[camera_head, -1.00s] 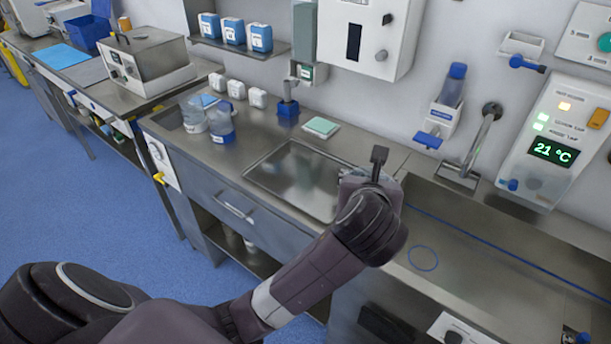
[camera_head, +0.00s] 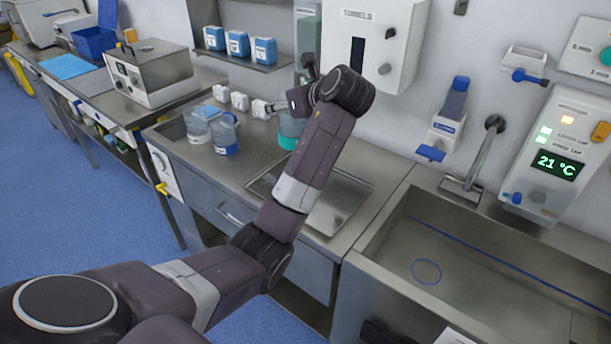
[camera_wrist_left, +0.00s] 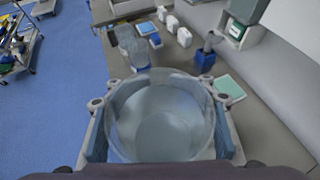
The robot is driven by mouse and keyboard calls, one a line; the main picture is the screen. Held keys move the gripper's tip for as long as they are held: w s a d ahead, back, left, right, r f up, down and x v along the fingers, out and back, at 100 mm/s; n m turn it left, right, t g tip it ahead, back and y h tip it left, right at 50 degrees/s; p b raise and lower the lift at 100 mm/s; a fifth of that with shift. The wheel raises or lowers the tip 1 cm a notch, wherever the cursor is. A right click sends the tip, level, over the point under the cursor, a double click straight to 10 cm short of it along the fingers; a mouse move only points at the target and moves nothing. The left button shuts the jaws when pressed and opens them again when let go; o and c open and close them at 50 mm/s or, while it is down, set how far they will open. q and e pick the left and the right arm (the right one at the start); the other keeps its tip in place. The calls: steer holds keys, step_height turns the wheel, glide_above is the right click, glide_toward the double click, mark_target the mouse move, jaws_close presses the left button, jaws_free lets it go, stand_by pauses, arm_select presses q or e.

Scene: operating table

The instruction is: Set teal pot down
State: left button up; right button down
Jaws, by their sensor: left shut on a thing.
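The teal pot is a clear round vessel with a teal lower band (camera_head: 288,143), partly hidden behind my left arm in the head view. My left gripper (camera_head: 270,108) is shut on it, over the back of the steel counter. In the left wrist view the pot (camera_wrist_left: 162,120) fills the middle, with a jaw on either side of it. It looks empty and upright. I cannot tell whether its base touches the counter. A pale green square pad (camera_wrist_left: 230,88) lies just right of the pot in the left wrist view. My right gripper is out of view.
Two clear pots with blue bands (camera_head: 225,135) stand left of the held pot. Several small white containers (camera_head: 240,101) line the wall behind. A blue-based dispenser (camera_wrist_left: 206,60) stands behind the pot. A shallow steel recess (camera_head: 345,195) and a sink (camera_head: 470,260) lie right.

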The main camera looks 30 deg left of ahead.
arm_select(q)
steer(key=shift+a+f+p, duration=0.15)
steer(key=shift+f+p, duration=0.8)
steer(key=shift+f, duration=8.9)
steer(key=shift+f, duration=0.15)
steer(key=o, duration=1.5)
steer(key=shift+f, duration=0.1)
steer(key=shift+r, duration=0.2)
steer(key=b+v, duration=0.1)
steer(key=v, duration=1.1)
